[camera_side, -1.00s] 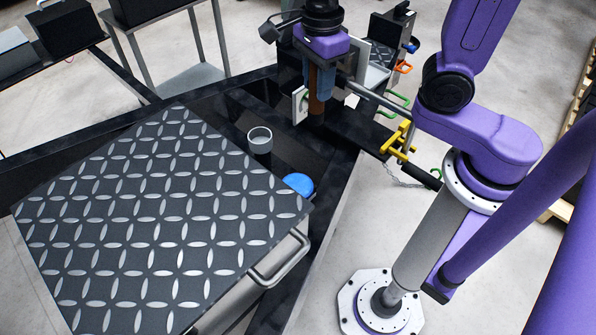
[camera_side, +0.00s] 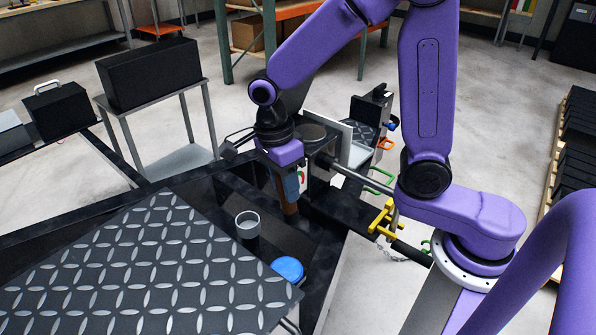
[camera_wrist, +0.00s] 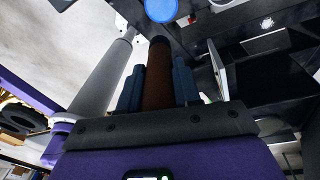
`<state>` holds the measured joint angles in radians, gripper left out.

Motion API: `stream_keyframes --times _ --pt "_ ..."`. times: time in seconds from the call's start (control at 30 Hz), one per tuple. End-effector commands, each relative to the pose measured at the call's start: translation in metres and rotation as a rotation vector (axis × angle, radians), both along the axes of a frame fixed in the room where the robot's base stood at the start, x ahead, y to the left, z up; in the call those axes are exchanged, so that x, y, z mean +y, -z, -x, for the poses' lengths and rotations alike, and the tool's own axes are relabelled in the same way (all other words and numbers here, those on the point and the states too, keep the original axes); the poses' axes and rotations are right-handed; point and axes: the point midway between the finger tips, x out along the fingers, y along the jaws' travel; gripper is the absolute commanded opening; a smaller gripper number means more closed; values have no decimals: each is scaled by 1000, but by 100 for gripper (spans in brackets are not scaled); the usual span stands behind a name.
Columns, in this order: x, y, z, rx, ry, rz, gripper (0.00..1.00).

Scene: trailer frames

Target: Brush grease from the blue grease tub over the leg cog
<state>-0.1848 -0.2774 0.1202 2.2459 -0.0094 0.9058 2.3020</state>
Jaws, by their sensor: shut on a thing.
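My gripper (camera_side: 291,188) is shut on a brown, upright cylindrical handle, the brush (camera_side: 289,207). In the wrist view the brush handle (camera_wrist: 159,75) stands between the two blue fingers (camera_wrist: 158,92), with a dark end beyond them. The brush's bristles cannot be made out. The blue grease tub (camera_side: 287,270) sits on the dark frame, in front of and below my gripper, apart from the brush. The tub also shows at the top of the wrist view (camera_wrist: 161,9). I cannot pick out the leg cog with certainty.
A grey open cup (camera_side: 248,222) stands left of the tub. A diamond-plate deck (camera_side: 150,270) fills the lower left. A yellow handle (camera_side: 384,218) and a grey bar (camera_side: 350,176) lie right of my gripper. A grey upright plate (camera_side: 343,130) stands behind it.

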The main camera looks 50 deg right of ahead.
Motion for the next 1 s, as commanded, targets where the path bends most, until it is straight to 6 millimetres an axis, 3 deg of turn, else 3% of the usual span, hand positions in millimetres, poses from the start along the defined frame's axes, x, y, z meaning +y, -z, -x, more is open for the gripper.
stream_keyframes --times 0.4,1.0 --pt "28 68 -16 155 -2 89 2" --pt "33 110 -16 194 -1 111 2"
